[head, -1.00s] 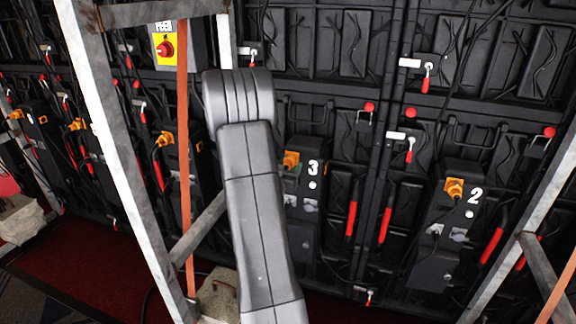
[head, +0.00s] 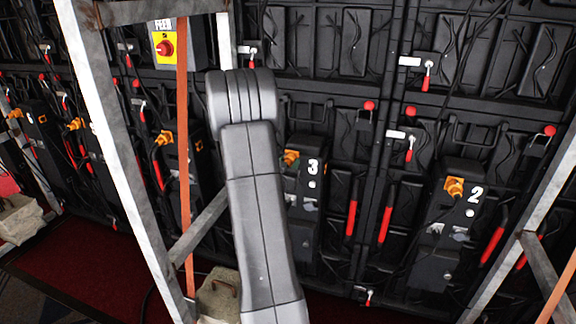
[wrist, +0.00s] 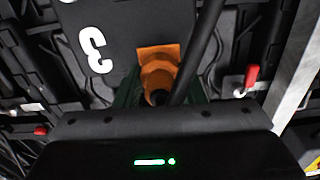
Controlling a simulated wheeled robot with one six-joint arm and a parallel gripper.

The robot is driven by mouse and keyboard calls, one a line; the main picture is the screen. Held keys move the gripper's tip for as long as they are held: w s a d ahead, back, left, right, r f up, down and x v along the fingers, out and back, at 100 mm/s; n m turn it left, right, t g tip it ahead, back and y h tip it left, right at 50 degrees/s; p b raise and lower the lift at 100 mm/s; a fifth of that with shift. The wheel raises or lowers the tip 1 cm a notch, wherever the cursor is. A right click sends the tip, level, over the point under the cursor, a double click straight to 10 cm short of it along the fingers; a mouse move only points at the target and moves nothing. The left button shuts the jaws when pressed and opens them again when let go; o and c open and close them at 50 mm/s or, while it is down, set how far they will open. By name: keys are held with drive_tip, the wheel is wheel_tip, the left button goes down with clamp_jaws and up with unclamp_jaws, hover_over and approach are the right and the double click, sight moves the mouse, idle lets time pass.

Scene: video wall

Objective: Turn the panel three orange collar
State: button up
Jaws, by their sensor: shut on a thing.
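The panel three orange collar (head: 291,157) shows just right of my arm in the head view, on the black box marked 3 (head: 306,190). In the wrist view the collar (wrist: 158,72) sits in the middle, beside the white 3, with a dark cable in front of it on the right. My gripper (wrist: 160,90) is at the collar, its dark green fingers on either side of it, shut on it. The fingertips are partly hidden by the collar, the cable and the gripper body. In the head view my arm hides most of the gripper.
Panel two, with its own orange collar (head: 454,187), stands to the right. Metal frame posts (head: 120,150) and an orange strap (head: 183,150) stand to the left. Red-handled latches (head: 351,215) and loose cables are around the panels. A sandbag (head: 218,295) lies low behind my arm.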

drive_tip(key=m+b, duration=0.1)
drive_tip(key=b, duration=0.1)
drive_tip(key=m+b, duration=0.3)
drive_tip(key=shift+f+b, duration=0.25)
drive_tip(key=shift+b, duration=0.05)
drive_tip(key=m+b, duration=0.4)
drive_tip(key=shift+r+m, duration=0.2)
drive_tip(key=shift+m, duration=0.1)
drive_tip(key=o, duration=1)
drive_tip(key=p+v, duration=0.1)
drive_tip(key=v, duration=1.3)
drive_tip(key=shift+p, duration=0.3)
drive_tip(key=shift+r, duration=0.1)
